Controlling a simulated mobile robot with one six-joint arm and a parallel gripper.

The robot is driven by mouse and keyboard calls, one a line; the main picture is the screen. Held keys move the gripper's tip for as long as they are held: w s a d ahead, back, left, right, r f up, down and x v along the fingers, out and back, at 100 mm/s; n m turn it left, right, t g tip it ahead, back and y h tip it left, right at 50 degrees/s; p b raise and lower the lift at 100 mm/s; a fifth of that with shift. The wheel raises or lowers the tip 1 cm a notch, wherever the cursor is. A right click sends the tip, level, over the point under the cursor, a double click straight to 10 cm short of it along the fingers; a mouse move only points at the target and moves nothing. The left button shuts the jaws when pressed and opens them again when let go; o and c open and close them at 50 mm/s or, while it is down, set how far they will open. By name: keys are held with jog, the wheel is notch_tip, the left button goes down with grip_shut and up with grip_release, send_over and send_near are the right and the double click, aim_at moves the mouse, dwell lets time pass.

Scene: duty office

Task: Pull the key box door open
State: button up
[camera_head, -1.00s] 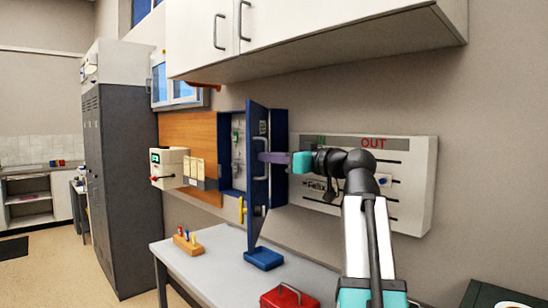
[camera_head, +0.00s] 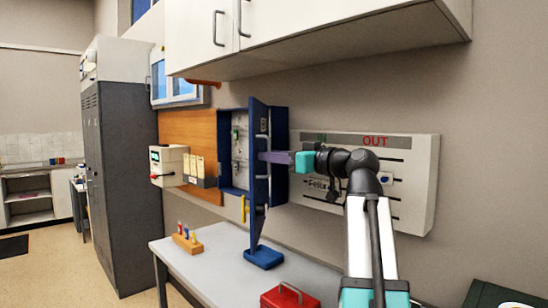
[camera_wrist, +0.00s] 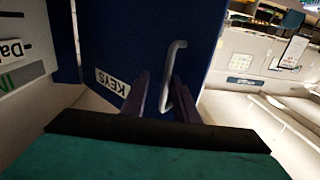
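The key box (camera_head: 281,128) is a blue cabinet on the wall, with keys hanging inside. Its blue door (camera_head: 257,118) stands open, swung well out from the box. In the wrist view, the door's outer face (camera_wrist: 150,30) fills the middle, with an upside-down KEYS label (camera_wrist: 112,83) and a pale bar handle (camera_wrist: 170,62). My gripper (camera_head: 264,157) reaches the door's outer face from the right. Its purple fingers also show in the wrist view (camera_wrist: 162,82), spread apart, with the handle close to the right finger. Whether they touch it is unclear.
A white IN/OUT board (camera_head: 420,170) is behind my arm. White cupboards (camera_head: 300,35) hang above. A dark locker (camera_head: 130,180) stands left.

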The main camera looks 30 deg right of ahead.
jog(key=b+v, duration=0.1)
jog(key=v, duration=1.2)
jog(key=shift+r, duration=0.1)
dwell(0.5)
notch_tip(320, 180, up, 21)
jog(key=p, duration=2)
jog(key=shift+p, duration=0.35)
jog(key=shift+r+p, duration=0.4)
jog(key=shift+p, duration=0.1)
jog(key=shift+s, duration=0.1)
jog(key=shift+s, duration=0.55)
